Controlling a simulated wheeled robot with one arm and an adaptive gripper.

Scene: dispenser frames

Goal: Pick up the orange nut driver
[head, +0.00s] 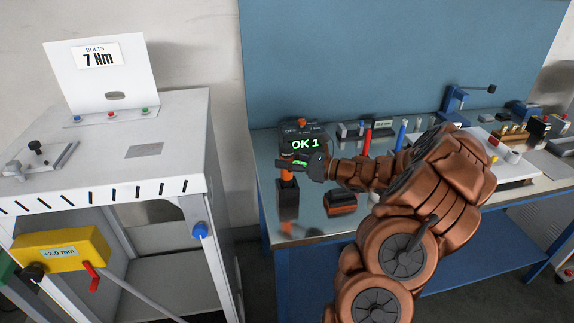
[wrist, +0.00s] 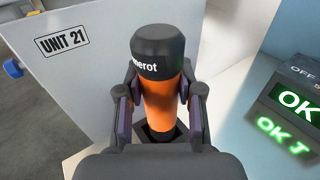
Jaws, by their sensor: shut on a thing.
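The orange nut driver (wrist: 162,105) stands upright in the wrist view, with a black cap and an orange body. My gripper (wrist: 161,98) is shut on its orange body, one finger on each side. In the head view my gripper (head: 298,166) is at the left of the bench, and a bit of orange driver (head: 288,174) shows below it. Directly beneath is a black holder (head: 288,205). The driver's lower end is at the holder's dark opening; I cannot tell how deep it sits.
An orange-and-black block (head: 341,203) lies right of the holder. Red (head: 367,141) and blue (head: 401,137) tools stand behind my arm. A white cabinet (head: 180,120) is at the left, across a gap.

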